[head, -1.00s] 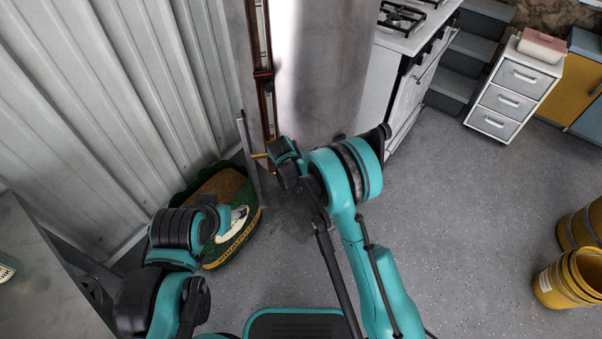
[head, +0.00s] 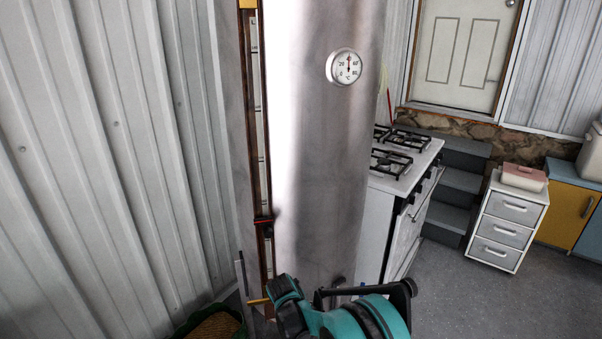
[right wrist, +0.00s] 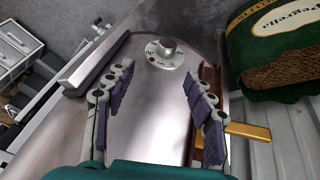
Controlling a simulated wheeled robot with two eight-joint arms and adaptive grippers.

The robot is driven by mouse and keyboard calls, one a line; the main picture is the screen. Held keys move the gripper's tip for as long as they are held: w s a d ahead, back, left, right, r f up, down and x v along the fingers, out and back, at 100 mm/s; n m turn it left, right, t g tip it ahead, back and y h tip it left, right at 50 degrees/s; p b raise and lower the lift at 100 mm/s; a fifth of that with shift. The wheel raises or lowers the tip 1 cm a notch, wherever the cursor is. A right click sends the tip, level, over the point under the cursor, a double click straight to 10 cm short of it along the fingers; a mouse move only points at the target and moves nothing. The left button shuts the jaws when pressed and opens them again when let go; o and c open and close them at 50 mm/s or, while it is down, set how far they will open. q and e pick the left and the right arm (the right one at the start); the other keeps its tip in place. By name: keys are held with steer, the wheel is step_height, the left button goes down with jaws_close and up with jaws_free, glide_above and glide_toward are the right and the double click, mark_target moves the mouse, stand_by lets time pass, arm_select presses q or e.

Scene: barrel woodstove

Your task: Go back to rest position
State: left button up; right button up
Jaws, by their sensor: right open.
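My right arm reaches in from the bottom of the head view, close to the tall metal barrel stove (head: 325,150). In the right wrist view my right gripper (right wrist: 157,72) is open, its two dark-padded fingers apart with nothing held between them. Beyond and between the fingers is a smooth metal surface (right wrist: 150,110) with a round marked knob (right wrist: 165,52). The fingertips are hidden in the head view. My left gripper is not in view.
A brass-coloured bar (right wrist: 247,131) is just right of the right finger. A green sack-like container (head: 212,326) stands by the corrugated wall (head: 100,150). A gas cooker (head: 395,200) stands right of the stove, with steps and a drawer unit (head: 507,222) beyond. Floor (head: 480,300) is clear at lower right.

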steer(key=s+d+r+t+y, duration=0.1)
steer(key=s+d+r, duration=0.5)
steer(key=r, duration=0.3)
steer(key=s+d+r, duration=0.6)
steer(key=r, duration=0.4)
steer(key=s+d, duration=0.3)
steer(key=s, duration=0.5)
steer(key=s+d+r+t+y, duration=0.1)
steer(key=s+d, duration=0.3)
steer(key=s, duration=0.5)
steer(key=shift+s+r+m, duration=0.2)
steer(key=shift+s+m, duration=0.1)
steer(key=shift+m, duration=0.1)
steer(key=shift+t, duration=0.3)
